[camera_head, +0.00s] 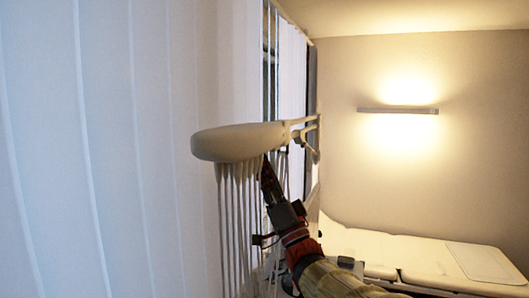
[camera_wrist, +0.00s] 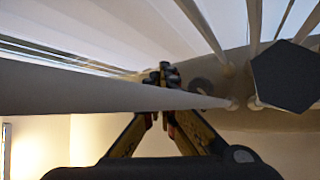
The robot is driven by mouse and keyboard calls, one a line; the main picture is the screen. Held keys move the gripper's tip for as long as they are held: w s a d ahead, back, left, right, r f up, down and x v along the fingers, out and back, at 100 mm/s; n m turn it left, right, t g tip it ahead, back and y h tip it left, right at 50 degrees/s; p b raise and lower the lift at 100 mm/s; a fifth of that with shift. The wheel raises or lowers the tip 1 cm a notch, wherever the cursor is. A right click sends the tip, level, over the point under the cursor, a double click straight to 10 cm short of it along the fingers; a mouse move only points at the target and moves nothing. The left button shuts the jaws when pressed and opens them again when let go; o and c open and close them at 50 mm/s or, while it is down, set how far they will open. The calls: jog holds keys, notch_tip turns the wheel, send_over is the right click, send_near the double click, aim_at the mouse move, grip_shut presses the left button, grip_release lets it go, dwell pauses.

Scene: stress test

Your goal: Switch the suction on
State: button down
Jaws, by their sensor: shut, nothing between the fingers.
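A cream rounded wall unit (camera_head: 238,143) juts out on a bracket arm (camera_head: 300,125). Several thin pale tubes (camera_head: 240,200) hang from its underside; in the wrist view they show as pale bars (camera_wrist: 215,30). I cannot make out a marked suction switch. My gripper (camera_head: 266,165) is shut and empty, its tips just under the unit's right part; I cannot tell if they touch it. In the wrist view the shut fingertips (camera_wrist: 163,75) are beside a pale tube crossing the picture. A dark hexagonal piece (camera_wrist: 285,75) is at the right, by the unit's underside (camera_wrist: 265,118).
White vertical blinds (camera_head: 110,150) fill the left, with a dark-framed window (camera_head: 270,60) behind the unit. A pale padded bed (camera_head: 380,252) lies at the lower right. A lit wall lamp (camera_head: 398,110) is on the far wall. The space right of the unit is free.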

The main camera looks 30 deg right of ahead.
jog(key=shift+r, duration=0.4)
dwell(0.3)
jog(key=shift+f+b, duration=0.15)
jog(key=shift+b, duration=0.15)
jog(key=shift+f+b, duration=0.8)
jog(key=shift+b, duration=0.3)
jog(key=shift+f, duration=0.1)
notch_tip(320, 180, down, 6)
jog(key=b, duration=0.7)
jog(key=shift+b, duration=0.3)
